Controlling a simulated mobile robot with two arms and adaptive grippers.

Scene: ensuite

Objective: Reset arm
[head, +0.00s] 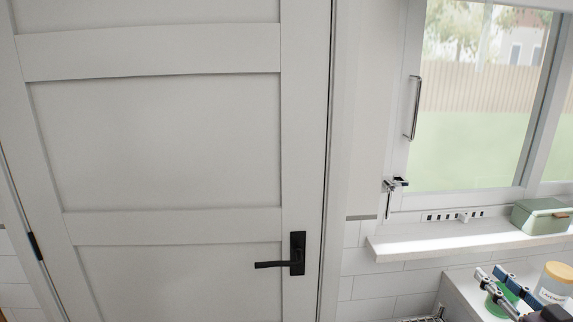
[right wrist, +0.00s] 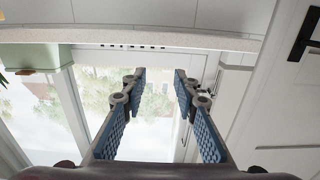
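My right gripper (head: 497,281) is at the lower right of the head view, above a counter. Its two blue-padded fingers also show in the right wrist view (right wrist: 158,82), spread apart with nothing between them. Only window glass and the garden outside show beyond the gap. In the head view the gripper overlaps a green cup (head: 494,306); I cannot tell how far above or in front of it the fingers are. My left gripper is not in view.
A closed white door (head: 160,140) with a black handle (head: 297,254) fills the left. A window (head: 470,110) is at the right, over a sill (head: 440,245) holding a green box (head: 540,217).

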